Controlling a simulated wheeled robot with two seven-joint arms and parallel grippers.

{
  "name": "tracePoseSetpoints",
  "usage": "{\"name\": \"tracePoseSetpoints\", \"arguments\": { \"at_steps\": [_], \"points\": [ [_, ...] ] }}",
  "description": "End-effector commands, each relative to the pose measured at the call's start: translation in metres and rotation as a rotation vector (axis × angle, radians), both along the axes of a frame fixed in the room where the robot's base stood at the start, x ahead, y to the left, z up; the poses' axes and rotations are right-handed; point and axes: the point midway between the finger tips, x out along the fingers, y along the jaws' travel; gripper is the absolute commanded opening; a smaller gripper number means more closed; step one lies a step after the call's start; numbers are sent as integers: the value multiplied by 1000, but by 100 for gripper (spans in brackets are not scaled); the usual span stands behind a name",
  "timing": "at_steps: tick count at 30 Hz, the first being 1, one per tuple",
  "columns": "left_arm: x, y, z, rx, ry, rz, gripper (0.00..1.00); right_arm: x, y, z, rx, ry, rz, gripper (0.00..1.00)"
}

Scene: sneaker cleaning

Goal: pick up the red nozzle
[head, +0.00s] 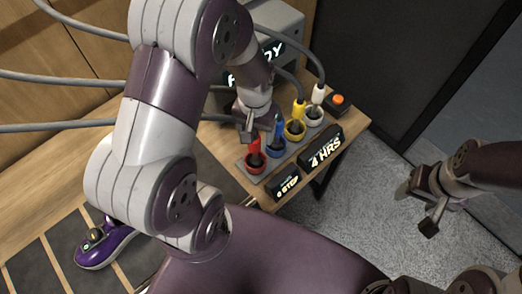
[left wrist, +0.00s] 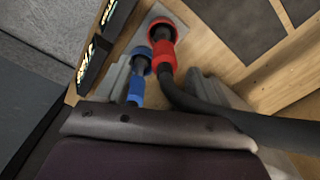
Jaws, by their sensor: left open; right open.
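The red nozzle (head: 254,147) stands in a round red holder on a grey plate near the table's front edge, with a dark hose from its end. In the left wrist view the red nozzle (left wrist: 163,62) shows ahead, between the lines of my two fingers. My left gripper (head: 248,128) is open, close behind and above the red nozzle. In the left wrist view, its left finger is beside the blue nozzle (left wrist: 137,88). I cannot tell whether they touch. My right gripper (head: 422,208) is open and empty over the floor at the right.
Blue (head: 279,130), yellow (head: 297,118) and white (head: 316,103) nozzles stand in a row beside the red one. Two dark signs (head: 320,153) line the front edge. An orange button (head: 338,99) is at the far corner. A purple sneaker (head: 104,247) lies at the left.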

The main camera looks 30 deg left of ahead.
Motion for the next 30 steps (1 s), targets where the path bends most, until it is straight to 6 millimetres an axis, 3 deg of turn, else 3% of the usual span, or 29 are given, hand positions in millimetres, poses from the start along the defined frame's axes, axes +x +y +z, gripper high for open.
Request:
{"name": "tracePoseSetpoints", "arguments": {
  "at_steps": [12, 20, 21, 27, 30],
  "points": [
    [5, 5, -64, 0, 2, 0, 68, 0, 0, 16, 0, 0, 0, 61],
    [6, 5, -71, 0, -2, 0, 68, 0, 0, 16, 0, 0, 0, 61],
    [6, 5, -71, 0, -2, 0, 61, 0, 0, 16, 0, 0, 0, 61],
    [6, 5, -71, 0, -3, 0, 0, 0, 0, 16, 0, 0, 0, 61],
    [6, 5, -71, 0, -3, 0, 0, 0, 0, 16, 0, 0, 0, 61]
  ]
}}
